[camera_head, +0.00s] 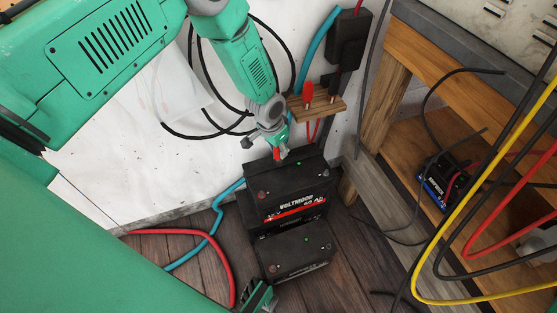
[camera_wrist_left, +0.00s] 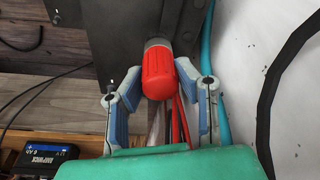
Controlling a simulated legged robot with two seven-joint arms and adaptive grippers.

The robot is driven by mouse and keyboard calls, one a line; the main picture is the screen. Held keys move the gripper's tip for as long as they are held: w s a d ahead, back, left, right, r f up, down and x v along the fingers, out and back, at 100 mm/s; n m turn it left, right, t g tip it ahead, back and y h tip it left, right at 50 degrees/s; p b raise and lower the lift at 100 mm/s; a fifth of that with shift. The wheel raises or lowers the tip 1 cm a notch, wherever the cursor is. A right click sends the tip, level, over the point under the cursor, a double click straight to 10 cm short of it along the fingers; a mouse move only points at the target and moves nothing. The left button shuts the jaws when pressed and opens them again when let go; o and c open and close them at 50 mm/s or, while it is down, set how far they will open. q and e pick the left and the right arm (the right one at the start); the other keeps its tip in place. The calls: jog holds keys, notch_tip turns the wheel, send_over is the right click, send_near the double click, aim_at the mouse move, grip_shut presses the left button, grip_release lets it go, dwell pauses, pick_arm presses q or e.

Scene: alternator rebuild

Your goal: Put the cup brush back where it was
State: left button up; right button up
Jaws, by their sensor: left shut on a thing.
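My left gripper (camera_head: 275,140) is low over the top of the large black battery (camera_head: 290,190), near its back edge. In the left wrist view its two fingers (camera_wrist_left: 160,95) are closed on a red-handled tool with a grey collar, which I take to be the cup brush (camera_wrist_left: 158,75). A bit of its red handle also shows under the gripper in the head view (camera_head: 278,153). Its bristle end is hidden. A wooden wall rack (camera_head: 318,108) stands just above right of the gripper, with another red-handled item (camera_head: 308,92) in it.
A second black battery (camera_head: 298,250) sits in front of the large one. Red cable (camera_head: 185,232) and blue cable (camera_head: 215,225) lie at left. A wooden bench (camera_head: 425,110) stands at right, with a small battery (camera_head: 435,185) on its shelf and yellow cable (camera_head: 450,215) hanging in front.

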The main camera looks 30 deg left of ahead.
aim_at(278, 157)
pick_arm(q)
jog(key=shift+f+b, duration=0.7)
jog(key=shift+f, duration=1.15)
jog(key=shift+c, duration=0.5)
jog(key=shift+f, duration=0.15)
jog(key=o, duration=1.1)
